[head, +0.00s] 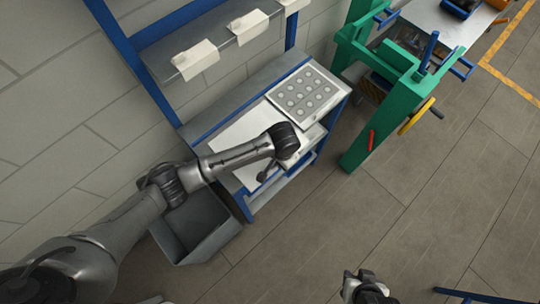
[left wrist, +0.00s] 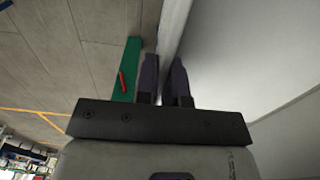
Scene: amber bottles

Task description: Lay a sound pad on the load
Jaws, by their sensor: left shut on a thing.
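My left arm reaches over the bench, and its gripper (head: 268,173) is at the bench's front edge, mostly hidden by its own wrist in the head view. In the left wrist view its two dark fingers (left wrist: 163,82) are shut on the edge of a pale sheet-like pad (left wrist: 174,25). A broad white surface (left wrist: 235,45) fills the right of that view; I cannot tell where the pad ends and this begins. White flat sheets (head: 238,138) lie on the bench. My right gripper (head: 366,287) is low in the head view, away from the bench; its fingers are unclear.
A panel with several grey discs (head: 307,94) lies at the bench's right end. A grey bin (head: 197,229) stands below the bench.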

